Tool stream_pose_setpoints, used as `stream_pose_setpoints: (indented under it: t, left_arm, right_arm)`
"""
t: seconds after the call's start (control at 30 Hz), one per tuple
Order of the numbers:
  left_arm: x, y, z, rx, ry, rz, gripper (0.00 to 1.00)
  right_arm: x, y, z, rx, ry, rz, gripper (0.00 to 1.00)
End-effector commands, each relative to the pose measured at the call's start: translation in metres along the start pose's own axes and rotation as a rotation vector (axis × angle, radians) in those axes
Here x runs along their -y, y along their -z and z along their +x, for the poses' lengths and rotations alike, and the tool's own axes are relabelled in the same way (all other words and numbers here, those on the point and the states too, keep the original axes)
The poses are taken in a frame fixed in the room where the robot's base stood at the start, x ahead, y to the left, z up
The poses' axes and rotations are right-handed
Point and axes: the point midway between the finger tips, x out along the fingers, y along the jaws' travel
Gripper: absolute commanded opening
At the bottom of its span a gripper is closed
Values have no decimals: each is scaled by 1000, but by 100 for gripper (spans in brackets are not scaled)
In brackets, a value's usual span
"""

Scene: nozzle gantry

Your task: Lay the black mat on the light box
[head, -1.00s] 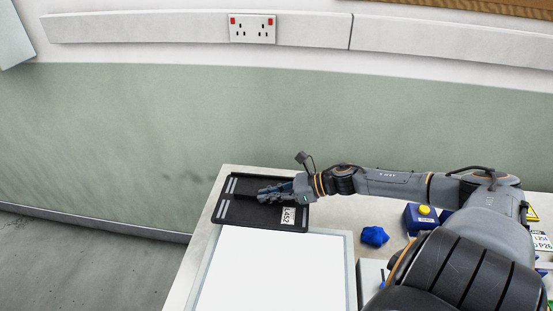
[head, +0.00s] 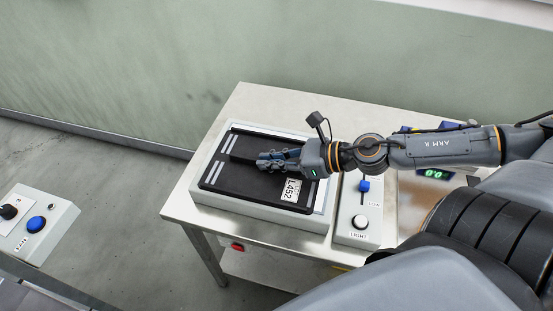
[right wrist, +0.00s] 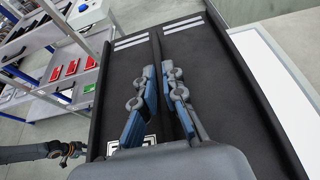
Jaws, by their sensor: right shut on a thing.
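The black mat (head: 262,170), a flat plate with grey stripes and a label reading L452, is over the light box (head: 262,217) in the head view. A pale rim of the box shows around it. I cannot tell whether the mat touches the box. My right gripper (head: 262,162) is shut on the mat's raised middle rib. In the right wrist view the mat (right wrist: 225,120) fills the middle, and the white box top (right wrist: 275,90) shows along its right side. My left gripper (right wrist: 72,150) seems to show small at the lower left there; its jaws are unclear.
The box stands on a metal table (head: 262,98). A control panel (head: 358,215) with blue and white knobs stands right of it. Another control box (head: 38,226) is at the far left. Shelves (right wrist: 60,75) with coloured items show in the wrist view.

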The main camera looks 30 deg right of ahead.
Motion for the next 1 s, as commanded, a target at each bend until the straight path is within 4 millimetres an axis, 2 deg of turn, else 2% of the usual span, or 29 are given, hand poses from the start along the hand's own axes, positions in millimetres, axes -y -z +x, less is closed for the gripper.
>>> stream_pose_setpoints:
  t: [0.1,0.27,0.37,0.53,0.73,0.93,1.0]
  left_arm:
    - [-1,-6,13,7,-1,-1,40]
    - [-5,-10,16,15,-5,-2,40]
    - [-6,-12,12,18,-7,-3,40]
    - [-6,-15,7,24,-7,-3,40]
    - [-6,-16,5,25,-7,-3,40]
    - [-6,-15,3,24,-6,-3,40]
    - [-5,-14,-4,24,-6,-3,40]
  right_arm:
    - [24,8,9,8,7,-3,0]
    - [49,15,16,8,5,-2,0]
    - [67,19,21,8,7,-1,0]
    - [92,45,36,7,6,4,0]
    - [108,64,47,4,4,1,0]
    - [117,74,53,4,3,2,0]
    - [116,81,56,4,1,6,0]
